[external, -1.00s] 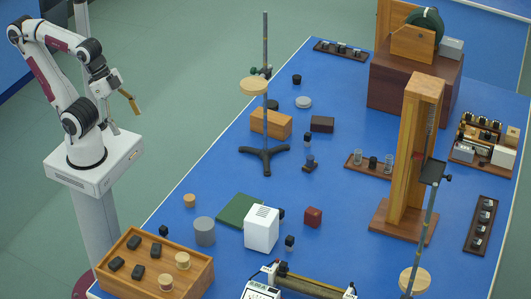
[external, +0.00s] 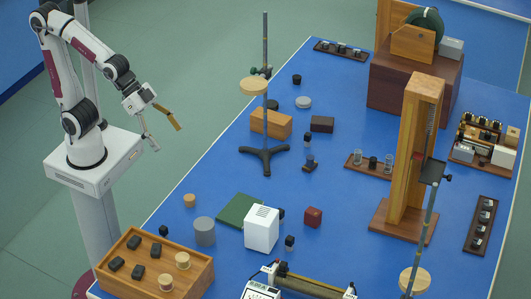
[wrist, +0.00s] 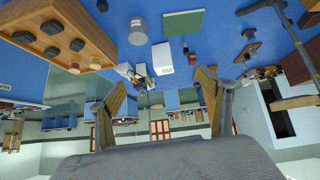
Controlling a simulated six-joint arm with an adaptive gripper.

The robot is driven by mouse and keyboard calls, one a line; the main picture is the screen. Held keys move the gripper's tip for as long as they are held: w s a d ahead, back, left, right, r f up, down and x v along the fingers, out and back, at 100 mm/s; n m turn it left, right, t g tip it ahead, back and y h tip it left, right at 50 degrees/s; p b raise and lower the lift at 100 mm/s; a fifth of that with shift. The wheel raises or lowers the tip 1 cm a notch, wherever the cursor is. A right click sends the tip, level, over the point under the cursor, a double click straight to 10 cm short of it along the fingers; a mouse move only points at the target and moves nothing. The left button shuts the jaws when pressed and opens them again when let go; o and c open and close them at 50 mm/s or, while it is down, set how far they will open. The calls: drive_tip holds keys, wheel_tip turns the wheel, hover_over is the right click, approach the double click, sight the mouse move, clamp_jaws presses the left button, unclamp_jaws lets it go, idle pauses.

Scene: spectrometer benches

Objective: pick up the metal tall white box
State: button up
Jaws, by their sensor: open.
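The tall white box (external: 262,229) stands upright on the blue table, with dark slots on its top, beside a green flat pad (external: 239,210). It also shows in the wrist view (wrist: 162,59), at upper middle, beyond and between my fingers. My gripper (external: 164,131) is open and empty. It hangs in the air off the table's left edge, well up and to the left of the box. In the wrist view my gripper's two fingers (wrist: 160,110) are spread wide with nothing between them.
A grey cylinder (external: 204,231) stands close left of the box, and a red-brown cube (external: 313,217) to its right. A wooden tray (external: 196,284) with dark blocks and cork pieces is at front left. A tripod stand (external: 265,157) rises behind. An instrument with a dial (external: 262,291) lies in front.

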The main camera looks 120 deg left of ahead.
drive_tip(key=w+d+f+t, duration=0.1)
drive_tip(key=w+f+t, duration=0.15)
drive_tip(key=w, duration=0.75)
drive_tip(key=w+d+f+t, duration=0.15)
drive_tip(key=w+f, duration=0.25)
drive_tip(key=w, duration=0.7)
drive_tip(key=t+y, duration=0.1)
drive_tip(key=t, duration=0.4)
approach(274, 222)
drive_tip(key=s+r, duration=0.1)
drive_tip(key=s, duration=0.1)
drive_tip(key=shift+d+f+n, duration=0.1)
drive_tip(key=shift+f+n, duration=0.2)
drive_tip(key=shift+f, duration=0.25)
drive_tip(key=shift+w, duration=1.25)
drive_tip(key=shift+w, duration=0.1)
drive_tip(key=shift+w+a+f, duration=0.1)
drive_tip(key=shift+w+a, duration=0.05)
drive_tip(key=shift+w, duration=1.1)
drive_tip(key=shift+w+a+f, duration=0.1)
drive_tip(key=shift+w+a, duration=0.05)
drive_tip(key=shift+w, duration=1.1)
